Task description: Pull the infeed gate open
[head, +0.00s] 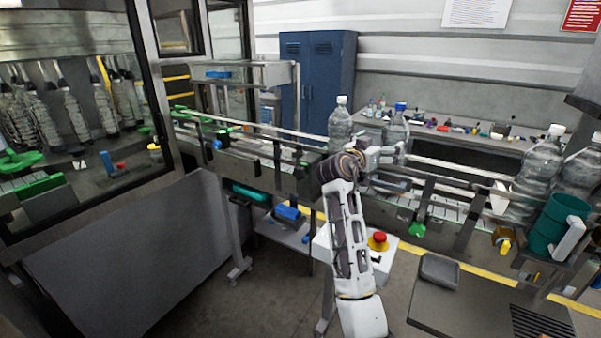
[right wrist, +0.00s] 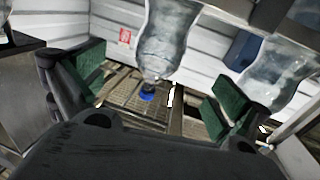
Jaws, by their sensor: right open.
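My right gripper (head: 396,153) reaches over the conveyor (head: 455,172) in the head view, beside a clear bottle with a blue cap (head: 397,125). In the right wrist view, its green-padded fingers (right wrist: 155,95) are wide apart and nothing is clamped between them. That view looks upside down; the blue-capped bottle (right wrist: 166,42) shows beyond the gap, and another clear bottle (right wrist: 272,70) is at the right. I cannot clearly make out the infeed gate; my forearm and gripper hide part of the conveyor rail there. My left gripper is not in view.
A white-capped bottle (head: 340,122) stands left of my gripper, and large bottles (head: 540,165) stand at the right. A control box with a red button (head: 377,241) is below the conveyor. A teal container (head: 558,224) is at lower right. A glazed machine (head: 80,110) fills the left.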

